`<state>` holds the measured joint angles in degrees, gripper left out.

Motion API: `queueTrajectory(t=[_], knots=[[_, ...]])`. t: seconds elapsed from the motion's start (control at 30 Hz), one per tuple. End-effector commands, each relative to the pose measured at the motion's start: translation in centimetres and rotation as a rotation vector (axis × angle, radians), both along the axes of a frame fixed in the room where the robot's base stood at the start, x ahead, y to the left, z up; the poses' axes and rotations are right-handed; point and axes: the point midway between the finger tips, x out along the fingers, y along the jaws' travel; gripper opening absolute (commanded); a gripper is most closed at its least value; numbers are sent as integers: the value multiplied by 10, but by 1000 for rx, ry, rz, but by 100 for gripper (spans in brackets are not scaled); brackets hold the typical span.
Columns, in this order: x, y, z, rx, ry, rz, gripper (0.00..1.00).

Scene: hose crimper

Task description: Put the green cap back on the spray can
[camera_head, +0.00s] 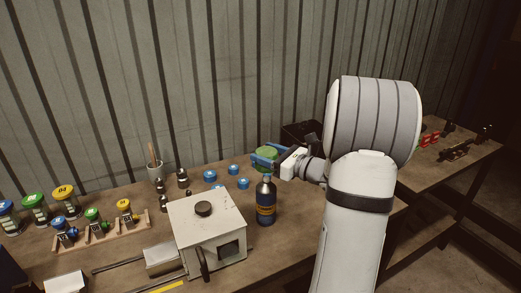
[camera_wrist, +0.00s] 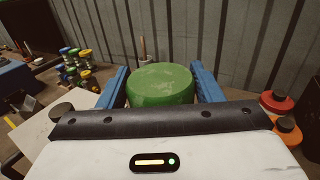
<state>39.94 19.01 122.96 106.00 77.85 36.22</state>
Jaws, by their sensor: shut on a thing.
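The green cap (camera_wrist: 160,84) is between the two blue fingers of my gripper (camera_wrist: 161,88), its worn flat top facing the wrist camera. In the head view my gripper (camera_head: 264,158) is shut on the green cap (camera_head: 267,152) and holds it above the bench. In the head view the cap appears just above the can's bare top. I cannot tell whether it is directly over the can in depth. The can is hidden in the wrist view.
A pale crimper box (camera_head: 207,236) with a dark knob stands left of the can. A cup with a brush (camera_head: 155,171) and a wooden rack (camera_head: 101,238) are further left. A dark bin (camera_head: 300,134) stands behind my gripper.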

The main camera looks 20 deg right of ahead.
Motion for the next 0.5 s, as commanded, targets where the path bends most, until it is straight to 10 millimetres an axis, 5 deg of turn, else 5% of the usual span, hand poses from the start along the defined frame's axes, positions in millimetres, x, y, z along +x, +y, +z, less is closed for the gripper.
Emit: queueTrajectory(t=[0.5], knots=[[1, 2, -26, 1, 1, 4, 38]])
